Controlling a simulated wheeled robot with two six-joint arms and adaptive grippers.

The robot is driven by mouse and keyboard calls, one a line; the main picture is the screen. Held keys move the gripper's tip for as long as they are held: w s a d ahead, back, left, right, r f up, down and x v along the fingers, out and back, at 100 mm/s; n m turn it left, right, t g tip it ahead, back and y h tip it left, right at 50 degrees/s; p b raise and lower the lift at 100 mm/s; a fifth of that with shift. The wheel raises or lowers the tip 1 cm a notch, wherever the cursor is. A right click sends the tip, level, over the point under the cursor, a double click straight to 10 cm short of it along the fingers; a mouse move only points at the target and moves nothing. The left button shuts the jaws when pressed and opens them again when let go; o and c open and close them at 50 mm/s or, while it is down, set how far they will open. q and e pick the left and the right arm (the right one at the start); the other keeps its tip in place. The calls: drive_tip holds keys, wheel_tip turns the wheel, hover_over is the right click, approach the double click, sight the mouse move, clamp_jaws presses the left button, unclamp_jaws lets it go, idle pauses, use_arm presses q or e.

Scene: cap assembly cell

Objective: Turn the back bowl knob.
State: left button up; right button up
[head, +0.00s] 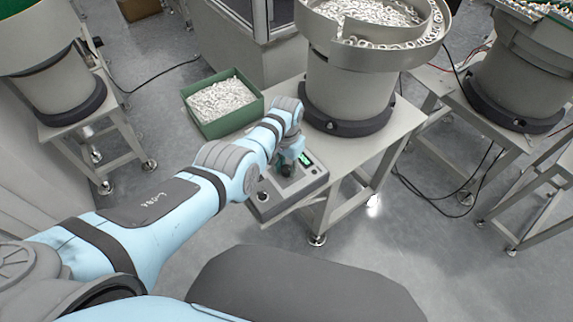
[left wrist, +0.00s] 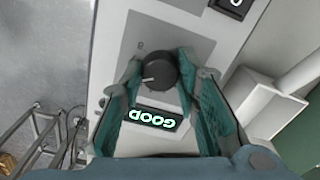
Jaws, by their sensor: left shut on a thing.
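The control box (head: 292,190) sits on the near edge of the bowl feeder's table, with a lit green display on its top. In the left wrist view a round black knob (left wrist: 159,72) with a white pointer line stands on a grey panel. The display (left wrist: 152,118) beside it reads GOOD, upside down in that view. My left gripper (head: 287,167) reaches down over the box. In the left wrist view its teal fingers (left wrist: 159,62) are shut on the knob, one on each side. In the head view my gripper largely hides the knob. My right gripper is in neither view.
A bowl feeder (head: 348,85) full of metal rings stands behind the box. A green bin (head: 187,97) of small pale parts is at its left. More feeders stand at far left (head: 55,85) and right (head: 520,80). Cables lie on the floor.

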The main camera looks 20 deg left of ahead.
sight(286, 168)
use_arm(q)
drive_tip(key=n, duration=1.1)
drive_tip(key=shift+n, duration=0.4)
drive_tip(key=o, duration=1.2)
drive_tip(key=shift+w+r, duration=0.1)
drive_tip(key=shift+r, duration=0.4)
wheel_tip(286, 168, up, 11)
drive_tip(key=shift+r, duration=0.1)
